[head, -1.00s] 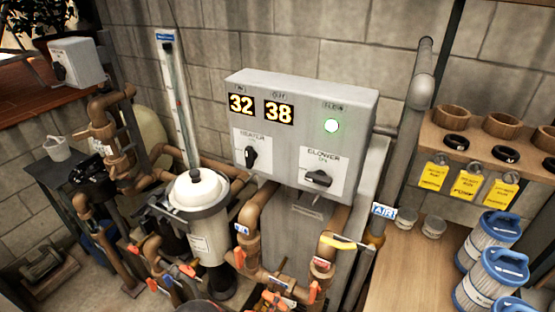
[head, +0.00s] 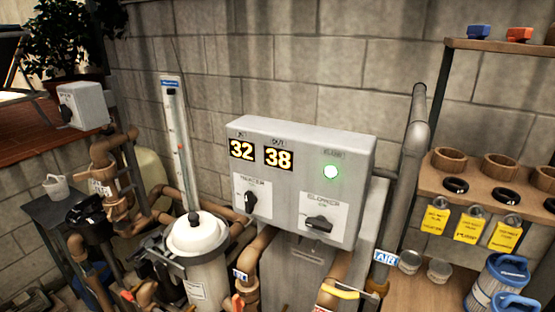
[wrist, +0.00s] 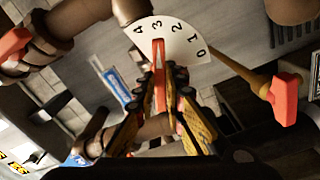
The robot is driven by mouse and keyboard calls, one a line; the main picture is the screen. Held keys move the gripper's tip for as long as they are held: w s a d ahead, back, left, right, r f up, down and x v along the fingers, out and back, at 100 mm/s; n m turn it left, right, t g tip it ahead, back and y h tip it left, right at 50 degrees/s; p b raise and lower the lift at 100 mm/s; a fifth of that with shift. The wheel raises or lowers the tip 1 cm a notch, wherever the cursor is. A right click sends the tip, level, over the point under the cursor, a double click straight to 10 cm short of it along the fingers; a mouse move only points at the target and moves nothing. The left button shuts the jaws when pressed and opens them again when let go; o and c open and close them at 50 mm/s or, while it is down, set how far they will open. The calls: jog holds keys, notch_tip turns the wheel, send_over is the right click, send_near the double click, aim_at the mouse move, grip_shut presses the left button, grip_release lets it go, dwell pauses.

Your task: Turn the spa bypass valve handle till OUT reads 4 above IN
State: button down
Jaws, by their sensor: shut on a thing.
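The grey control box (head: 300,150) on the wall carries two lit readouts in the head view. The IN readout (head: 241,150) shows 32 and the OUT readout (head: 279,158) shows 38. In the wrist view a red valve handle (wrist: 158,52) lies along a white dial plate (wrist: 180,42) marked 0 to 4. The handle's end is close to the 3. My gripper (wrist: 160,82) is shut on this handle, one finger on each side. The gripper and the handle are below the head view's frame.
Other pipes and a second red handle (wrist: 287,98) are close by the gripper. In the head view a white filter canister (head: 198,240) stands left of the box. A wooden shelf (head: 480,190) and blue-capped cartridges (head: 497,280) are at the right.

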jog(key=m+b, duration=0.1)
jog(key=m, duration=0.3)
jog(key=shift+m, duration=0.3)
jog(key=c, duration=1.8)
grip_release()
jog(key=shift+c, duration=0.2)
jog(key=shift+o, duration=0.4)
jog(key=v, duration=0.7)
